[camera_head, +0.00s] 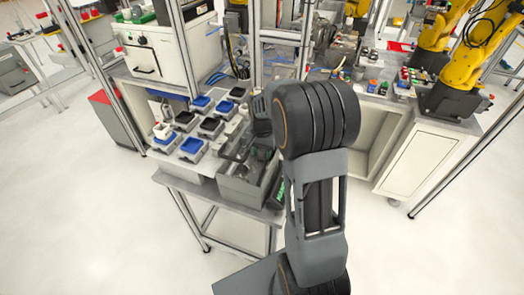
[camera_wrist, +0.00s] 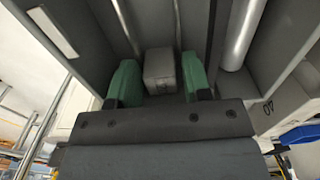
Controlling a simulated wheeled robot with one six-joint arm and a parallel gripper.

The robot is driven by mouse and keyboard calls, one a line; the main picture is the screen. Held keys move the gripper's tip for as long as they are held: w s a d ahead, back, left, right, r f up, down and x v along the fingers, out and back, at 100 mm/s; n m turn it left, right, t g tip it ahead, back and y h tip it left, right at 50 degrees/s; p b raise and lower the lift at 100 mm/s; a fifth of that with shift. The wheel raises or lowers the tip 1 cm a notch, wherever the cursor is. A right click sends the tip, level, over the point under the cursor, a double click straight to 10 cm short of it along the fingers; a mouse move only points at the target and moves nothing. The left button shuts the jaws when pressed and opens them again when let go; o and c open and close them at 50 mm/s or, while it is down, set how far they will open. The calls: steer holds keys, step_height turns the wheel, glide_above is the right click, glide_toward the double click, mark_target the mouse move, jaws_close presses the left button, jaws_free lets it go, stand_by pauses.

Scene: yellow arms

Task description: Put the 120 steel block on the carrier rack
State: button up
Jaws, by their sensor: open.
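My gripper (camera_wrist: 158,80) has green fingers, open, one on each side of the block. A gap shows beside the block, so the fingers are not closed on it. In the head view, the grey bin (camera_head: 238,190) stands at the table's front edge, and my arm hides part of it. I cannot make out the carrier rack for certain.
Several small trays with blue or black insides, such as a blue one (camera_head: 192,145), stand left of the bin. A silver round bar (camera_wrist: 242,35) lies in a neighbouring compartment. Metal frame posts (camera_head: 183,45) rise behind. Yellow arms (camera_head: 465,70) stand at right.

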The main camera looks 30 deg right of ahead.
mark_target(262, 150)
steer(key=shift+f, duration=0.1)
steer(key=shift+c, duration=0.2)
steer(key=c, duration=0.7)
steer(key=shift+r+p, duration=2.8)
steer(key=shift+r, duration=1)
